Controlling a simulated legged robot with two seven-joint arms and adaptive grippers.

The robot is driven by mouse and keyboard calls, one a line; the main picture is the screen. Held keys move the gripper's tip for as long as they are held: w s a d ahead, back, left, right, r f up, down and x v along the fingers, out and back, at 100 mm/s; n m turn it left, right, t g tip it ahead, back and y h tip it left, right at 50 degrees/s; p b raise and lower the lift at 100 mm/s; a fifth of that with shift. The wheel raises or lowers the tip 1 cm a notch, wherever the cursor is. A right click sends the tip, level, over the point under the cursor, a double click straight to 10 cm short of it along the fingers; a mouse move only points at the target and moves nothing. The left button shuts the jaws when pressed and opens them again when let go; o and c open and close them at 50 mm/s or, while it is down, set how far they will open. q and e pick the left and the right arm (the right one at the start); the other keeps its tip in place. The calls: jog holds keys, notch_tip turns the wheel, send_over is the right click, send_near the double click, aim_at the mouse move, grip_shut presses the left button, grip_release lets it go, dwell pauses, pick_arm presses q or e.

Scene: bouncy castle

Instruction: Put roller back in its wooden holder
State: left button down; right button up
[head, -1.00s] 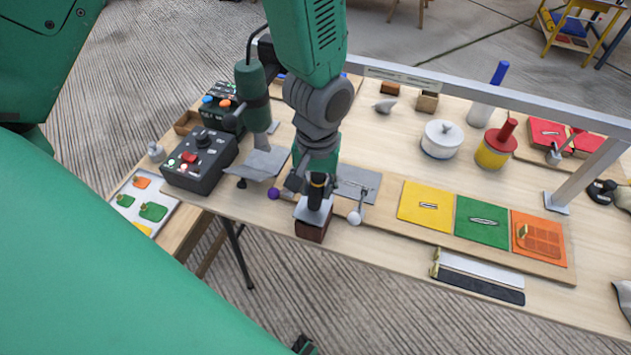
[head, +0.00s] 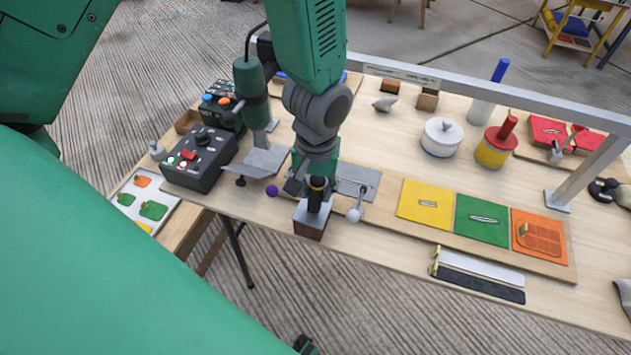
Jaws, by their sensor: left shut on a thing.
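My left gripper (head: 312,186) is shut on a dark upright handle (head: 317,196) with a gold band, near the table's front edge. Directly below is a brown, wood-like block (head: 310,225) with a silver-grey top. The handle meets this top, and I cannot tell whether it is seated in the block or part of it. No roller drum shows clearly; the gripper hides part of the handle. I cannot tell for sure which piece is the roller and which the wooden holder. My right gripper is not in view.
A black control box (head: 199,160) stands left, a purple ball (head: 272,190) and a lever with a white knob (head: 354,215) flank the block. Yellow, green and orange panels (head: 482,221) lie right. A metal rail (head: 480,92) crosses behind.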

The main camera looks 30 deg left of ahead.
pick_arm(q)
jog(key=c, duration=1.3)
grip_release()
jog(key=shift+a, duration=0.1)
jog(key=shift+o, duration=0.6)
jog(key=shift+a, duration=0.2)
jog(key=o, duration=0.6)
jog(key=shift+d, duration=0.1)
jog(key=shift+o, duration=0.2)
jog(key=shift+d, duration=0.15)
jog(key=shift+r, duration=0.1)
